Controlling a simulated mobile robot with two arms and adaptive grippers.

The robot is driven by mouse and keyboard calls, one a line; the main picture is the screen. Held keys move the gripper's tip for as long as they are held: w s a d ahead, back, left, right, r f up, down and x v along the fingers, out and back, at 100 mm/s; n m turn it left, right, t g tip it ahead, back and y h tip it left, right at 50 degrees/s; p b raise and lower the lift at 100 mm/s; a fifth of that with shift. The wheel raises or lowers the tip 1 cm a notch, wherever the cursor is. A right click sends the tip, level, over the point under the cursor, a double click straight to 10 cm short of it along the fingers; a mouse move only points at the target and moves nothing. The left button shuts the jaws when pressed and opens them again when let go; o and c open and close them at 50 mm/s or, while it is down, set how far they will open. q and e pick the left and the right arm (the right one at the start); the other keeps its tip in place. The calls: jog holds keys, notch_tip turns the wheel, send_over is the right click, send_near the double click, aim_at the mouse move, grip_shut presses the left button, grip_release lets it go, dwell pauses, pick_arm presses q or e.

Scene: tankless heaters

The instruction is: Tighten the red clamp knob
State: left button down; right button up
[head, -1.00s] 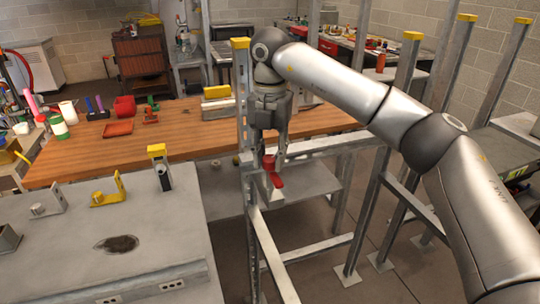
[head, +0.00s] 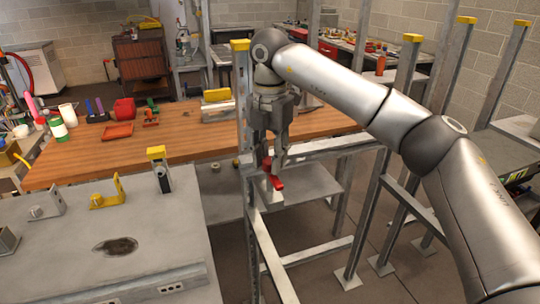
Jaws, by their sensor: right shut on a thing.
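The red clamp knob (head: 274,176) is a red bar-like handle by a grey upright post of the metal frame, right of the grey work surface. My right gripper (head: 274,158) points down from above, with its fingers shut on the red knob. The fingers hide part of the knob, and the clamp body behind it is mostly hidden. My left gripper does not show.
The grey metal frame (head: 262,235) with its posts and rails surrounds the knob. A grey table (head: 60,262) with small brackets is at the left. A wooden bench (head: 180,135) with a red tray (head: 117,130) lies behind. Yellow-capped posts stand at the right.

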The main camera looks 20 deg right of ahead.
aim_at(270, 159)
jog(key=o, duration=1)
jog(key=shift+o, duration=0.2)
jog(key=shift+r, duration=0.25)
notch_tip(270, 159, up, 12)
jog(key=shift+f, duration=0.25)
jog(key=shift+f, duration=0.1)
